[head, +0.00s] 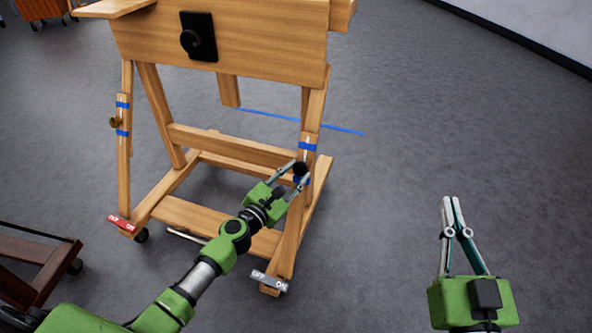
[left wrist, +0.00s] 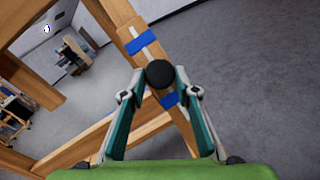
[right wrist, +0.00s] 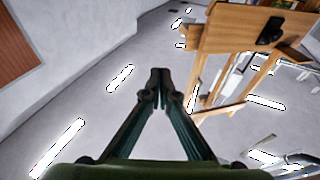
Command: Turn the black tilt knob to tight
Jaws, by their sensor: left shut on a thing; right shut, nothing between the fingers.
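A round black knob (head: 300,168) sits on the right front leg of the wooden easel (head: 220,45), between two bands of blue tape. My left gripper (head: 294,173) reaches it from the lower left and is shut on it. In the left wrist view the black knob (left wrist: 160,73) is between the two fingertips, with a pale strip on the leg above it. I cannot read any tight or loose mark there. My right gripper (head: 452,200) is shut and empty over the floor at the right. In the right wrist view its fingertips (right wrist: 160,73) meet.
Another black knob (head: 190,41) on a black plate is on the easel's upper board. A brass knob (head: 115,122) is on the left leg. A red tag (head: 121,223) and a grey OFF/ON tag (head: 269,281) are near the feet. The floor at right is clear.

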